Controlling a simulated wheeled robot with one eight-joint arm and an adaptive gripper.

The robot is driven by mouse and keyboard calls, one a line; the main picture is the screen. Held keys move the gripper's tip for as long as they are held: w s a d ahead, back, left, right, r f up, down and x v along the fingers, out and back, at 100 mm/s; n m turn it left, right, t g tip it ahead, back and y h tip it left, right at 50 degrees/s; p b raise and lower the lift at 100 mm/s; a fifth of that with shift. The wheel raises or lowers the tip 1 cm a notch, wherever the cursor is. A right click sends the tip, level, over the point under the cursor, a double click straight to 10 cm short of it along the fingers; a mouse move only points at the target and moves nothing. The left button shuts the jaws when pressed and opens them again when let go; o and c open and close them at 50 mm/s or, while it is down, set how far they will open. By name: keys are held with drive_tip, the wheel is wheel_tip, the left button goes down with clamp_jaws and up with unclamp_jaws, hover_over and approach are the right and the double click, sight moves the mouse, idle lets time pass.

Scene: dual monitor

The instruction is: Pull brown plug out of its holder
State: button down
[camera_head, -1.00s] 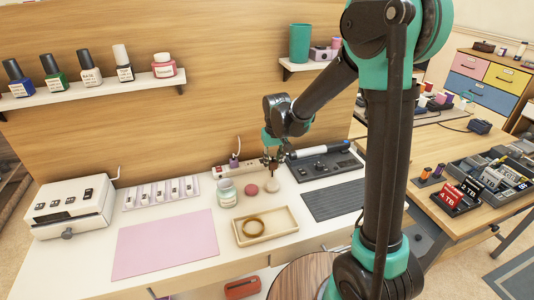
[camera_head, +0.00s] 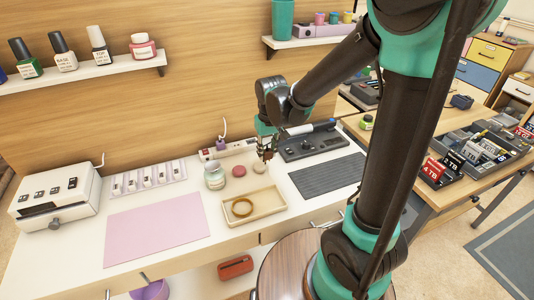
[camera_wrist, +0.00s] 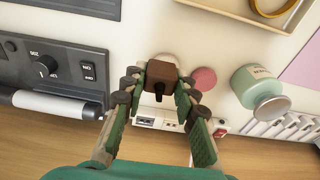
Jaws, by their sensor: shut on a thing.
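My gripper (camera_wrist: 160,84) is shut on the brown plug (camera_wrist: 159,73), a dark brown block with a short dark stub facing the wrist camera. One fingertip presses each side of it. A pale round piece (camera_wrist: 165,57) is partly hidden behind the plug in the wrist view. In the head view my gripper (camera_head: 265,156) is above the white desk, beside a pale disc (camera_head: 259,168). The plug is too small there to tell apart clearly. I cannot tell whether the plug still touches its holder.
A white power strip (camera_head: 238,149) lies along the back wall. A glass jar (camera_head: 214,177) and a pink disc (camera_head: 239,171) stand left of my gripper. A shallow tray (camera_head: 270,194) holding a ring is in front. A dark control panel (camera_head: 308,143) with a white cylinder is right.

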drive_tip(key=shift+r, duration=1.4)
